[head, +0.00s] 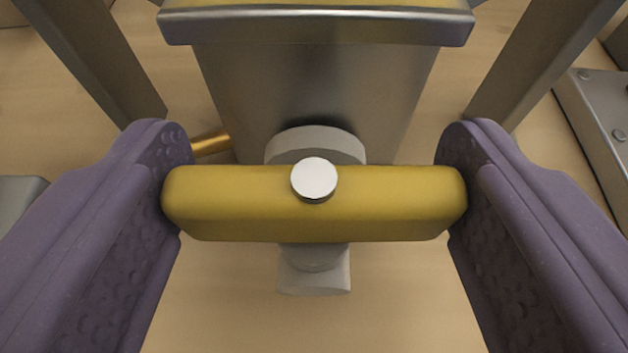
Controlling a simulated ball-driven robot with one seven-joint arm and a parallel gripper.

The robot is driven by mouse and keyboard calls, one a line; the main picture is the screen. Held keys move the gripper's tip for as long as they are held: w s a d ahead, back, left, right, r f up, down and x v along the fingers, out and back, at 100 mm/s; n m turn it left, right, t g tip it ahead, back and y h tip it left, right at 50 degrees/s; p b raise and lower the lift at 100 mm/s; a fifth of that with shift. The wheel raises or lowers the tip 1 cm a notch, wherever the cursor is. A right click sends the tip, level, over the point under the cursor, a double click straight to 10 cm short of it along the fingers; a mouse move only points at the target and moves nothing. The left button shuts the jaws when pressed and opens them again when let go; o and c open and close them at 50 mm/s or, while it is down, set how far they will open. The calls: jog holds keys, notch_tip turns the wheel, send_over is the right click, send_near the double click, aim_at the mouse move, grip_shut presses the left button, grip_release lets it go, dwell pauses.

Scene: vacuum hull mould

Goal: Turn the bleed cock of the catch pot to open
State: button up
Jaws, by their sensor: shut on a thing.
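The bleed cock's yellow handle (235,205) lies crosswise in the middle of the head view, with a pale round screw head (314,178) at its centre. My gripper (314,205) is shut on the handle, with one purple finger against each end. The grey cock body (315,270) shows beneath the handle and sticks out toward the bottom of the picture. A round grey collar (315,143) joins it to the metal catch pot (315,85). The handle lies across the line of the cock body. Part of the body is hidden under the handle.
Metal legs (95,60) stand at the upper left and upper right (545,60). A brass-coloured pipe (211,144) shows behind the left finger. A bolted grey plate (600,125) lies at the right edge. The wooden surface (390,310) below the cock is clear.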

jog(key=shift+d+y, duration=0.1)
jog(key=shift+y, duration=0.2)
jog(key=n+y, duration=0.2)
jog(key=n, duration=0.1)
jog(key=shift+d+g+y, duration=0.15)
jog(key=shift+g+y, duration=0.15)
jog(key=shift+y, duration=0.1)
jog(key=shift+n+g+y+b, duration=0.4)
jog(key=shift+n+y, duration=0.8)
jog(key=shift+y, duration=0.2)
jog(key=o, duration=1)
